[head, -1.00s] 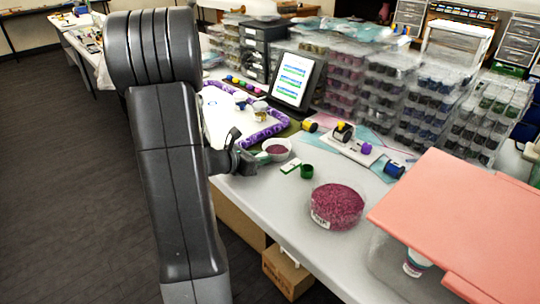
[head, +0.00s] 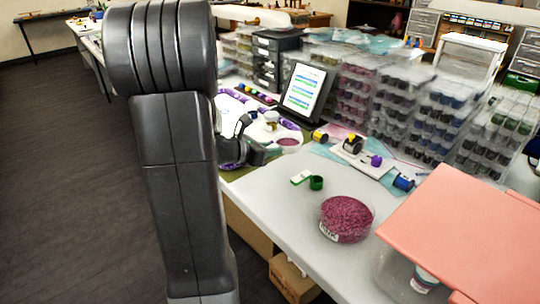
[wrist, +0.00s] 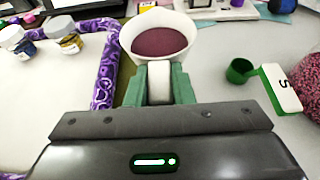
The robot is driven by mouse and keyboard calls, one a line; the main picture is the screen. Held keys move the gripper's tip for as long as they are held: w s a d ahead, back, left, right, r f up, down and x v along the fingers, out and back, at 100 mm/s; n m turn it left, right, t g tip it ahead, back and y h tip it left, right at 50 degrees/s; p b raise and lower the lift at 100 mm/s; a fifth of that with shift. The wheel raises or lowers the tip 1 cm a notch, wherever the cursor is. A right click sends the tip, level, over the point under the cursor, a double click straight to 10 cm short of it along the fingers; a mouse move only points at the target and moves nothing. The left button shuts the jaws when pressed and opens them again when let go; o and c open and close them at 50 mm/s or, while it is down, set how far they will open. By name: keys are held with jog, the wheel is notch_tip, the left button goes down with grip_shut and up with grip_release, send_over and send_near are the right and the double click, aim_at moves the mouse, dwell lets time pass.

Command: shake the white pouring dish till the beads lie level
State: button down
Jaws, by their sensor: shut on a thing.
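The white pouring dish (wrist: 127,38) is in front of my gripper in the wrist view, with dark red-purple beads (wrist: 160,42) in it. The bead surface looks fairly flat, but single beads are too small to tell. My gripper (wrist: 158,86) has its green fingers shut on the dish's white handle (wrist: 159,72). In the head view the beads in the dish (head: 288,142) show beyond my gripper (head: 268,151), and the dish is near the purple-edged mat. Whether the dish touches the table is not clear.
A purple padded border (wrist: 105,72) runs left of the dish, with small jars (wrist: 70,43) beyond. A green cup (head: 316,183), a white-and-green piece (head: 300,177) and a large bead jar (head: 346,219) stand to the right. A pink lid (head: 470,235) covers the front right.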

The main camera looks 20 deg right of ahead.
jog(key=shift+r+p, duration=1.55)
jog(key=shift+r, duration=2.1)
